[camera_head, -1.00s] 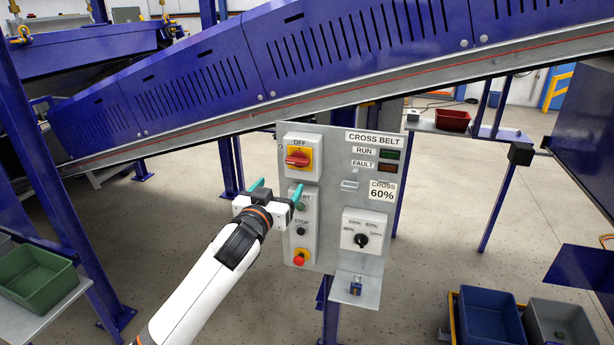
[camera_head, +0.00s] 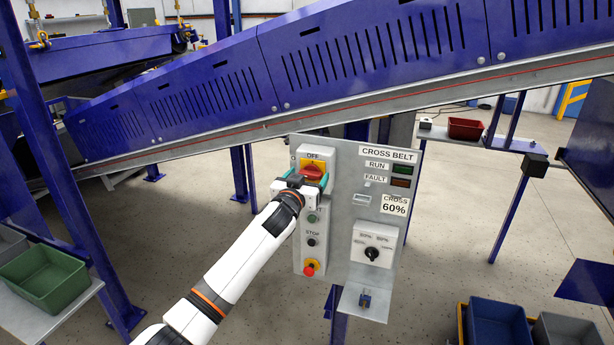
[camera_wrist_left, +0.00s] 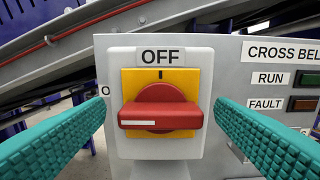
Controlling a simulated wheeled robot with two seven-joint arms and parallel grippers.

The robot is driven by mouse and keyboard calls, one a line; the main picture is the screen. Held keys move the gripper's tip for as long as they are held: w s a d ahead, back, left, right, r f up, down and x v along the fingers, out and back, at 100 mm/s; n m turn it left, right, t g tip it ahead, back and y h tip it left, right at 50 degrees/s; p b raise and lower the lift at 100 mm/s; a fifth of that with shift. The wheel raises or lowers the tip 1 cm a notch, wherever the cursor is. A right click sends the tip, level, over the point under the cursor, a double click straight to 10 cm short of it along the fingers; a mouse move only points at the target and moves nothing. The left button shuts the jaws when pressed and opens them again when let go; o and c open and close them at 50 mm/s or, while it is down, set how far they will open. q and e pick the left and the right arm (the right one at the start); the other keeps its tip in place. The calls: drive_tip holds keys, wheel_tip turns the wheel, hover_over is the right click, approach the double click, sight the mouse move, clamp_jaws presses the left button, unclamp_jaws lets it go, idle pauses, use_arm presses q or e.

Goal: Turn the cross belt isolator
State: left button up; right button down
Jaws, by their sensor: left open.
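The cross belt isolator is a red rotary handle (camera_wrist_left: 160,108) on a yellow plate (camera_wrist_left: 187,82), under the word OFF. Its handle lies horizontal with a white bar on its front. In the head view the isolator (camera_head: 314,170) is at the top left of the grey CROSS BELT panel (camera_head: 345,200). My left gripper (camera_head: 304,180) is open just in front of it. In the left wrist view its teal fingers (camera_wrist_left: 160,135) stand to the left and right of the handle, apart from it. The handle's lower part is hidden by the gripper in the head view. My right gripper is not in view.
Below the isolator are a STOP button (camera_head: 311,242) and a red emergency button (camera_head: 309,267). A rotary selector (camera_head: 372,253) is at the lower right, above a small shelf (camera_head: 362,304). The conveyor (camera_head: 300,75) runs above and behind the panel.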

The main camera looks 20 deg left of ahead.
use_arm(q)
drive_tip(key=c, duration=1)
drive_tip(key=shift+m, duration=1.2)
drive_tip(key=m, duration=0.3)
drive_tip(key=m+p, duration=0.1)
drive_tip(key=m, duration=0.2)
drive_tip(key=shift+d+f, duration=0.1)
drive_tip(key=shift+d, duration=0.1)
drive_tip(key=m, duration=0.4)
drive_tip(key=shift+m, duration=0.4)
drive_tip(key=shift+f+m+p, duration=0.15)
drive_tip(key=shift+m+p, duration=0.2)
drive_tip(key=shift+m, duration=0.8)
drive_tip(key=shift+f+m+p, duration=0.1)
drive_tip(key=shift+m+p, duration=0.2)
drive_tip(key=shift+m, duration=0.85)
drive_tip(key=shift+d, duration=0.1)
